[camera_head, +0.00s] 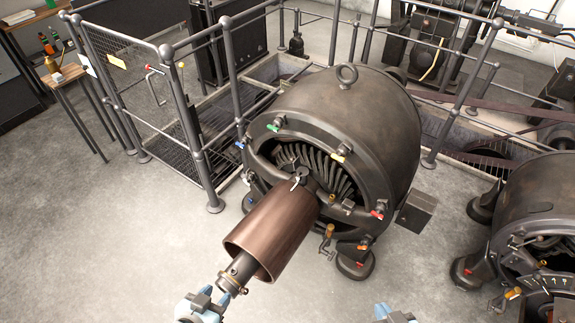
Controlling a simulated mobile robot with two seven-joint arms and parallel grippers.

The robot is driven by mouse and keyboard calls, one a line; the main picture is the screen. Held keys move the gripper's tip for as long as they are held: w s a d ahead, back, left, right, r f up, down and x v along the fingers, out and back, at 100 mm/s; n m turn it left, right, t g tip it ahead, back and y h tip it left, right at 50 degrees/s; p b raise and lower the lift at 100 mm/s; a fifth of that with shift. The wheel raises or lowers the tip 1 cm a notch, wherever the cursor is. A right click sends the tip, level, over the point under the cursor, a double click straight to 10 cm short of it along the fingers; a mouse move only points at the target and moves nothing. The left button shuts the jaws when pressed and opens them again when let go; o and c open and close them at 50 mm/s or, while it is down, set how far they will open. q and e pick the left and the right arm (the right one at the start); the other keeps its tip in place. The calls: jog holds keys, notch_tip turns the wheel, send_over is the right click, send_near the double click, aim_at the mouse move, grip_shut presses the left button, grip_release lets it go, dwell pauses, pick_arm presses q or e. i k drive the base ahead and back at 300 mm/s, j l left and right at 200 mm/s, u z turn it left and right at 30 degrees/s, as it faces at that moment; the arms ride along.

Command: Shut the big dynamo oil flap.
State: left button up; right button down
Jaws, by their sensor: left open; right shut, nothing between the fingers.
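The big dynamo (365,115) stands in the middle of the head view, a dark round housing with a lifting eye on top. A brown commutator drum (272,232) juts from its open front toward me, ending in a dark shaft end (238,272) with brass rings. I cannot clearly make out the oil flap or tell whether it is open or shut. My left gripper (204,304) is open at the bottom edge, just below the shaft end, partly cut off; I cannot tell whether it touches anything. My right gripper (395,316) is shut and empty at the bottom edge, right of the drum, mostly out of frame.
Coloured-handled fittings ring the dynamo's front. A smaller dynamo (535,210) stands at the right. Metal railings (225,55) and a mesh gate (125,75) stand behind and left. A wooden side table (62,76) is at the far left. The left floor is clear.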

aim_at(296, 163)
jog(key=k+j+z, duration=0.15)
jog(key=j, duration=0.4)
jog(key=j+z, duration=0.15)
jog(key=j, duration=0.35)
jog(key=j+z, duration=0.2)
jog(key=j, duration=0.35)
jog(key=k+j+z, duration=0.1)
jog(key=j+z, duration=0.15)
jog(key=j, duration=0.25)
jog(key=j+z, duration=0.4)
jog(key=j, duration=0.65)
jog(key=j+z, duration=0.45)
jog(key=j, duration=0.6)
jog(key=i+j+z, duration=0.1)
jog(key=j, duration=0.2)
jog(key=i+j+z, duration=0.25)
jog(key=j, duration=0.45)
jog(key=k+j, duration=0.1)
jog(key=k, duration=0.4)
jog(key=i+j+z, duration=0.2)
jog(key=z, duration=0.2)
jog(key=i+j+z, duration=0.6)
jog(key=z, duration=0.2)
